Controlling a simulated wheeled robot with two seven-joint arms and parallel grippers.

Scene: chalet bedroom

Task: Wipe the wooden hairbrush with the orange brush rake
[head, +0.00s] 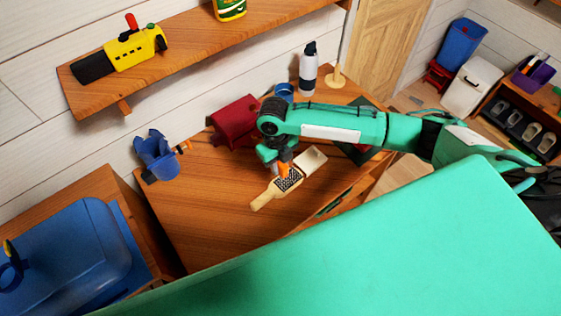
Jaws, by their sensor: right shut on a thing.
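The wooden hairbrush (262,200) lies on the wooden desk (215,225), its pale handle toward the lower left and its dark bristle pad facing up. My right gripper (281,163) points down over the bristle end and is shut on the small orange brush rake (284,171). The rake's lower end is at the bristles; I cannot tell whether it touches them. The gripper partly hides the rake. My left gripper is not in view.
A cream open box (310,160) stands beside the hairbrush. A shelf (200,48) runs above. The desk's left front is clear.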

